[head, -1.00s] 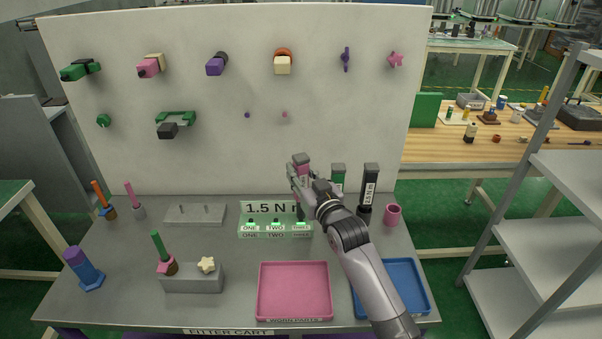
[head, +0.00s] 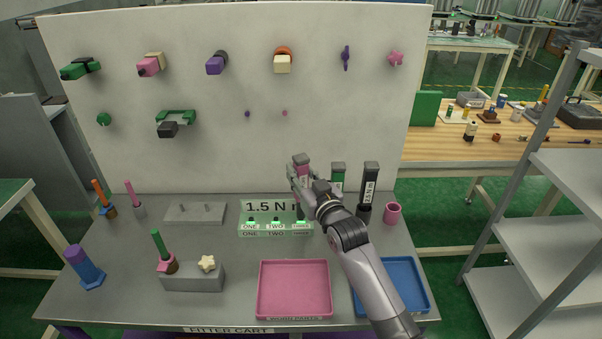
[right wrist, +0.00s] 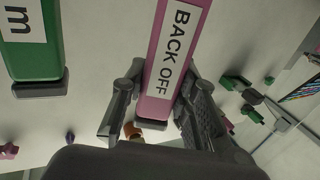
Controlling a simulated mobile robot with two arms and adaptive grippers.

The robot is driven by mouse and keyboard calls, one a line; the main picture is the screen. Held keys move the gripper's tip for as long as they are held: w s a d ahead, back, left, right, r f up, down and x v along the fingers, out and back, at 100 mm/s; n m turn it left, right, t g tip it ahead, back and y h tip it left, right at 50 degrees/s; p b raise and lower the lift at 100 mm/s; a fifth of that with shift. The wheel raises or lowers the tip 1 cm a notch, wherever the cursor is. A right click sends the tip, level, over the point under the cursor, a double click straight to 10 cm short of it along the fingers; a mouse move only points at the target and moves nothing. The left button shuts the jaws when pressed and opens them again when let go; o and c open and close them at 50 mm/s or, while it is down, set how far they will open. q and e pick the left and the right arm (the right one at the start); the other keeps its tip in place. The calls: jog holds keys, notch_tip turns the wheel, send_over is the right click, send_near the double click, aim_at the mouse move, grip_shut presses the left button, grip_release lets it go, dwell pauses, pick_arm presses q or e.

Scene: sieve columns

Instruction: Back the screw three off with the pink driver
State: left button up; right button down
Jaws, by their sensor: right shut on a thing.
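My right gripper (head: 302,185) is at the right end of the green screw block (head: 262,231), above the place marked three. In the right wrist view its fingers (right wrist: 155,105) are shut on the pink driver (right wrist: 176,55), whose label reads "BACK OFF". In the head view the driver (head: 302,171) stands about upright with its shaft pointing down at screw three (head: 301,222). I cannot tell whether the tip touches the screw. Screws one (head: 250,222) and two (head: 276,222) show on the same block. My left gripper is not in view.
A green driver (head: 338,172) and a black driver (head: 369,182) stand right of my gripper, with a pink cup (head: 393,213) beyond. A pink tray (head: 294,262) and a blue tray (head: 420,290) lie nearer. Tools hang on the white board (head: 230,150) behind.

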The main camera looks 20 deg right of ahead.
aim_at(304, 161)
jog(key=shift+f+b, duration=0.4)
jog(key=shift+f, duration=0.25)
jog(key=shift+s+f, duration=0.1)
jog(key=shift+f, duration=0.2)
dwell(0.6)
jog(key=shift+p, duration=0.4)
jog(key=shift+r+p, duration=0.45)
jog(key=shift+p, duration=0.3)
dwell(0.9)
notch_tip(304, 161, up, 6)
jog(key=p, duration=0.5)
jog(key=shift+f, duration=0.15)
dwell(1.2)
